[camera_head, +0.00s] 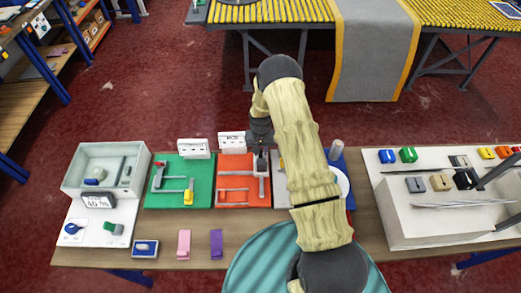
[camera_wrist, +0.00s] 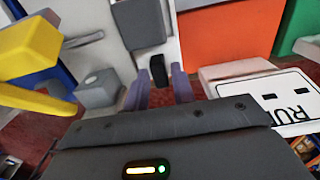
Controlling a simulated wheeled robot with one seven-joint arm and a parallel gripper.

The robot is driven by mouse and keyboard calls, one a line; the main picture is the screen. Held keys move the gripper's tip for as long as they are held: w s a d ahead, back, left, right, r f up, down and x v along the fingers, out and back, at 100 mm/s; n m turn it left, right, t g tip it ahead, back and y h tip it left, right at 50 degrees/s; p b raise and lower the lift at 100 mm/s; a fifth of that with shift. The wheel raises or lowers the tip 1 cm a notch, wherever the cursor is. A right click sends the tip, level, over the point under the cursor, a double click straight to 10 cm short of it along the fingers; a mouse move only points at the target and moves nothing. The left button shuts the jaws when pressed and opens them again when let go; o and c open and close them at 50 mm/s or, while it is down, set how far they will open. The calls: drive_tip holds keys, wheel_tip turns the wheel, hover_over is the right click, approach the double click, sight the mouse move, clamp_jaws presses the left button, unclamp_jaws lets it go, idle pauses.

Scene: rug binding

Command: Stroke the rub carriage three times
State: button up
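My gripper (camera_wrist: 160,92) points down over the bench, at the back edge of the orange board (camera_head: 234,190). In the wrist view its two fingers are apart. A small black knob (camera_wrist: 158,70) shows between them, with a narrow gap on each side; I cannot tell whether it is touched. It stands at the end of a pale strip (camera_wrist: 172,38) beside the orange board, and seems to be part of the rub carriage. A dark grey block (camera_wrist: 140,22) is beside the strip. In the head view my arm covers much of this spot.
A white sign starting "RU" (camera_wrist: 290,98) stands close to my gripper. A yellow part (camera_wrist: 28,45) and a grey block (camera_wrist: 98,88) are on its other side. The green board (camera_head: 180,172) is left, a grey bin (camera_head: 105,150) farther left, and a white stand (camera_head: 430,225) right.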

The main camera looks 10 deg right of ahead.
clamp_jaws()
drive_tip(key=w+a+b, duration=0.1)
drive_tip(key=a+b, duration=0.1)
drive_tip(key=a, duration=0.2)
drive_tip(key=a+b, duration=0.2)
drive_tip(key=a, duration=0.2)
drive_tip(key=w+a+b, duration=0.1)
drive_tip(key=a+b, duration=0.1)
drive_tip(key=a, duration=0.3)
drive_tip(key=shift+w+f+b, duration=0.15)
drive_tip(key=shift+w+b, duration=0.15)
drive_tip(key=shift+b, duration=0.05)
drive_tip(key=shift+a+r, duration=0.1)
drive_tip(key=shift+r, duration=0.1)
drive_tip(key=shift+o, duration=1.9)
unclamp_jaws()
drive_tip(key=shift+a, duration=0.1)
drive_tip(key=shift+r, duration=0.1)
